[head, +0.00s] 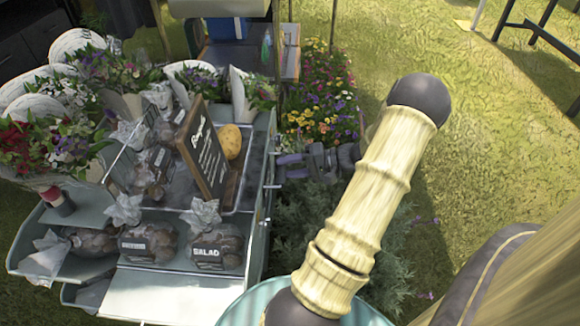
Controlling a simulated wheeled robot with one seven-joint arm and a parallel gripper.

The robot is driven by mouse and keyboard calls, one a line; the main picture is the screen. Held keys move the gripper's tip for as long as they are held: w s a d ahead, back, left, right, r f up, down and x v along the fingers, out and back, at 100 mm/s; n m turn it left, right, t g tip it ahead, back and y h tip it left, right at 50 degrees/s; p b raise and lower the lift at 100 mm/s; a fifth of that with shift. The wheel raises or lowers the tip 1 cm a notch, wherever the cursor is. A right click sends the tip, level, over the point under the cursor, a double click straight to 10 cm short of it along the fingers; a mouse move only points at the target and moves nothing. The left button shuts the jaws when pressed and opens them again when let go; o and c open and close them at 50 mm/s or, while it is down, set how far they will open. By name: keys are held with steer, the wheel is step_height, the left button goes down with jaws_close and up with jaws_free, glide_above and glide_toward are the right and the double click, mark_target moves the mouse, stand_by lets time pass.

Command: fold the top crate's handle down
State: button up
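The top crate (258,150) is a pale grey-green metal tray at the left, filled with wrapped goods and a sign. Thin metal bars show along its right side, near my gripper. A thin light rod (122,152) slants up on its left side; I cannot tell whether it is the handle. My gripper (282,167) is just right of the crate's right wall, fingers pointing left toward it. The two fingers look apart, with nothing clearly between them. Whether they touch the crate or a bar is too small to tell.
Lower trays (150,295) hold wrapped potato-like bags. Paper-wrapped bouquets (50,150) crowd the left. Flowers (325,95) grow behind my gripper. Open grass (480,130) lies at the right.

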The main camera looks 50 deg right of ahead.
steer(key=shift+d, duration=0.1)
steer(key=shift+s+d+r+p, duration=0.25)
steer(key=shift+s+d+p, duration=0.1)
steer(key=p+v, duration=0.6)
steer(key=v, duration=1)
steer(key=shift+s, duration=0.2)
steer(key=shift+s, duration=0.1)
